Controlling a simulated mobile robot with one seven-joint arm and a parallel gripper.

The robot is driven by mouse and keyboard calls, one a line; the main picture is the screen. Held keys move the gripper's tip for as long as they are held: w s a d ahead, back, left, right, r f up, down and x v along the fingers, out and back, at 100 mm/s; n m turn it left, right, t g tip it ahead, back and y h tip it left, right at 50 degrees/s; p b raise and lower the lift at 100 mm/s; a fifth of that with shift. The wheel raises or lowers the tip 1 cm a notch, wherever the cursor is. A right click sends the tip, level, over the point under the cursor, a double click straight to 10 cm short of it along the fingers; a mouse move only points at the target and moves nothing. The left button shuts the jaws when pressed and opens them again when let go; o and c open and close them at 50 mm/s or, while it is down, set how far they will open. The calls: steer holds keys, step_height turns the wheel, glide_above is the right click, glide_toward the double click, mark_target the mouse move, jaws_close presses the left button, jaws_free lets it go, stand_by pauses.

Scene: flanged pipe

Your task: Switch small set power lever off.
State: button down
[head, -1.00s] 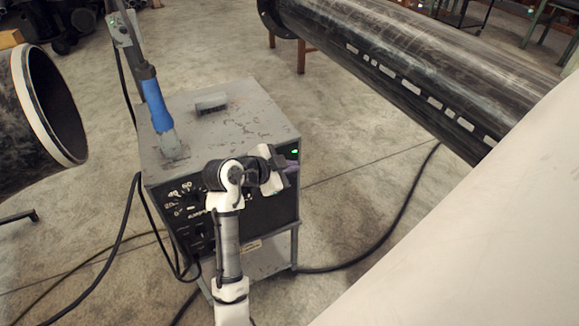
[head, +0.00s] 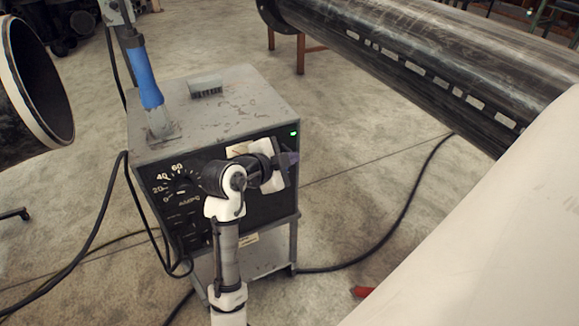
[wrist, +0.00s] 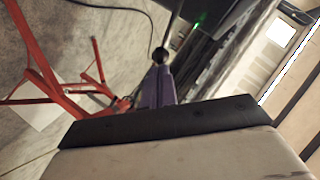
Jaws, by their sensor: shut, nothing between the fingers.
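The small power set (head: 230,105) is a grey box with a black front panel, a dial with numbers and a lit green light (head: 293,134). The light also glows in the wrist view (wrist: 196,25). The power lever (wrist: 160,56), a thin rod with a dark ball at its end, shows just beyond my fingertips in the wrist view. I cannot tell if they touch. In the head view my gripper hides the lever. My gripper (head: 290,158) has purple fingers, closed together and empty, in front of the panel's right side, below the light. The fingers show in the wrist view (wrist: 157,88).
A blue-handled tool (head: 150,90) stands on the box's left top. Cables (head: 405,205) lie on the floor. A large dark pipe (head: 420,65) lies at right, another pipe end (head: 40,90) at left. A red frame (wrist: 70,80) stands on the floor.

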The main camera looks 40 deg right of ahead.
steer(key=f+m+b, duration=0.1)
steer(key=b, duration=0.3)
steer(key=f+m+t+h+b, duration=0.1)
steer(key=f+b, duration=0.1)
steer(key=b, duration=0.3)
steer(key=f+m+t+h+b, duration=0.1)
steer(key=f+b, duration=0.1)
steer(key=b, duration=0.2)
steer(key=shift+s+b, duration=0.25)
steer(key=shift+b, duration=0.1)
steer(key=shift+s, duration=0.1)
